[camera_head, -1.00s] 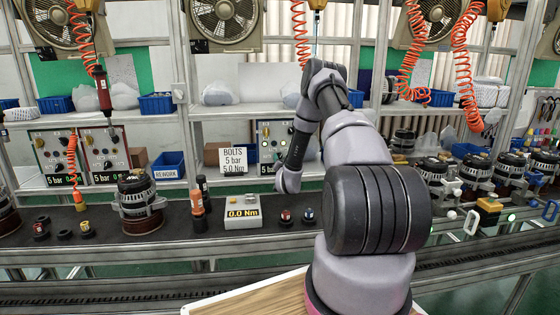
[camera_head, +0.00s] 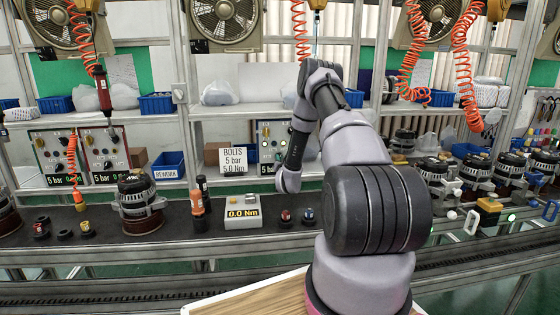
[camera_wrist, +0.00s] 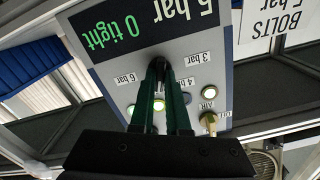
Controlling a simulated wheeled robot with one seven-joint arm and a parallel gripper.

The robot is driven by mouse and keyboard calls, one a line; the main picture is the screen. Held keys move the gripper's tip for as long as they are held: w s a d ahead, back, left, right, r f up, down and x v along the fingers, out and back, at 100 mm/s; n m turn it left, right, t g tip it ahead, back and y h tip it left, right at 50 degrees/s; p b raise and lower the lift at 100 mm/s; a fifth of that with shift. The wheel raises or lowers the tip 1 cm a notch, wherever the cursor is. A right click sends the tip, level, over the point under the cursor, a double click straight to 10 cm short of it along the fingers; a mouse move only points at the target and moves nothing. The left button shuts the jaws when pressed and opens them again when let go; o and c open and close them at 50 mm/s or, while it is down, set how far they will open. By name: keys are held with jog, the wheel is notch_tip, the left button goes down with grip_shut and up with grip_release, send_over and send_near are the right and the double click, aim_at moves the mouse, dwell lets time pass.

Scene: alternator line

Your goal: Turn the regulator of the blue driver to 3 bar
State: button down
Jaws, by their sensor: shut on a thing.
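The regulator panel (camera_head: 266,141) stands at the back of the bench in the head view, partly behind my arm. In the wrist view the panel (camera_wrist: 206,55) appears upside down. Its dark display (camera_wrist: 110,35) reads 5 bar and 0 tight in green. Labels for 3 bar (camera_wrist: 198,58), 4 bar and 6 bar (camera_wrist: 126,78) surround the regulator knob. My gripper (camera_wrist: 160,70) is shut on this knob, its two fingers reaching to the panel face. The fingers hide most of the knob, so I cannot tell its pointer direction.
A BOLTS sign (camera_head: 233,158) reading 5 bar and 5.0 Nm stands left of the panel. A brass AIR fitting (camera_wrist: 208,121) sticks out near my fingers.

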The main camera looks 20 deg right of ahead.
jog(key=n, duration=2.2)
jog(key=shift+f, duration=0.1)
jog(key=shift+n, duration=0.3)
jog(key=c, duration=0.9)
grip_release()
jog(key=v, duration=1.1)
